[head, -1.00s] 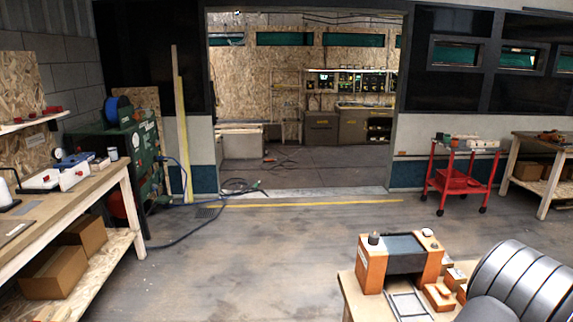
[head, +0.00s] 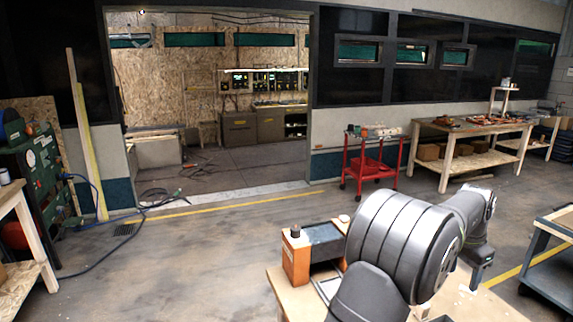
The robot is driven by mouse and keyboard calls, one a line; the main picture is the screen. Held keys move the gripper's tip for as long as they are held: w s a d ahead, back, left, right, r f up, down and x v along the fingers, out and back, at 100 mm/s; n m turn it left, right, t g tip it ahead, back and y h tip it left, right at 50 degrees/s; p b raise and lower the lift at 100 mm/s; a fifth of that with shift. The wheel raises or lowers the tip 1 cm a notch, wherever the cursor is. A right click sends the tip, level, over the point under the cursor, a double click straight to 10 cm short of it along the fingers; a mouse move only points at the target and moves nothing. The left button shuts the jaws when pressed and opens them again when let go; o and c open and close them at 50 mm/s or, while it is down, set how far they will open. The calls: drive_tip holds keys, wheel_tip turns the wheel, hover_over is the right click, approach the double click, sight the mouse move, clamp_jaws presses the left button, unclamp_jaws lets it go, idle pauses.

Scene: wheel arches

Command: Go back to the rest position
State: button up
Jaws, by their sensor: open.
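My grey arm fills the lower right of the head view, with large banded links close to the camera. An orange and dark block-like fixture (head: 297,258) stands on the near wooden table (head: 288,290), left of my arm. My arm hides the right part of this fixture and much of the tabletop.
A red trolley (head: 374,168) and a wooden workbench (head: 470,140) stand farther back. A grey cart (head: 552,282) is at the right edge. A green machine (head: 35,165) and a bench (head: 20,240) are at the left. The floor between is clear apart from cables.

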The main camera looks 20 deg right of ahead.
drive_tip(key=d+f, duration=0.1)
drive_tip(key=f, duration=1)
drive_tip(key=d+f, duration=0.1)
drive_tip(key=f, duration=0.5)
drive_tip(key=shift+s+d+f, duration=0.1)
drive_tip(key=shift+d+f, duration=0.15)
drive_tip(key=shift+d, duration=0.05)
wheel_tip(320, 180, up, 6)
drive_tip(key=w+a+r, duration=0.2)
drive_tip(key=w+a, duration=1.4)
drive_tip(key=w, duration=0.3)
drive_tip(key=w+a+f, duration=0.1)
drive_tip(key=w+f, duration=0.1)
drive_tip(key=w, duration=0.1)
drive_tip(key=w+a+f, duration=0.2)
drive_tip(key=w+f, duration=0.1)
drive_tip(key=w, duration=0.1)
drive_tip(key=w+a+f, duration=0.1)
drive_tip(key=w+f, duration=0.1)
drive_tip(key=w, duration=0.1)
drive_tip(key=shift+w+a+f, duration=0.25)
drive_tip(key=shift+w+f, duration=0.05)
drive_tip(key=shift+f, duration=0.8)
